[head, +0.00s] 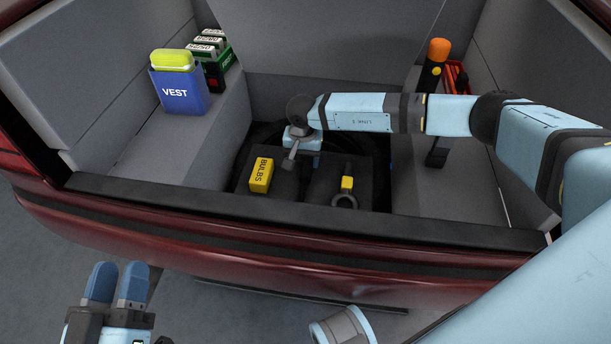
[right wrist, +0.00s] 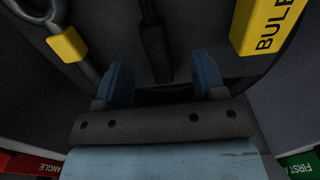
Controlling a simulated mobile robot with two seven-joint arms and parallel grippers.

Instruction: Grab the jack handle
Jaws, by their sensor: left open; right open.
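A dark, narrow grip with a thin rod, which looks like the jack handle (right wrist: 155,50), lies in the dark tray in the right wrist view. My right gripper (right wrist: 163,74) is open there. Its two blue fingers stand on either side of the grip's near end, and no contact shows. In the head view my right gripper (head: 303,142) reaches down into the trunk well, and its fingertips are mostly hidden. My left gripper (head: 117,286) is open and empty, outside the trunk at the lower left.
A yellow bulbs box (head: 261,175) and a ring-ended tool with a yellow tag (head: 347,184) lie on either side in the tray. A blue vest box (head: 178,92) stands on the left ledge, an orange-topped flashlight (head: 433,70) at right. The dark trunk sill (head: 300,212) crosses in front.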

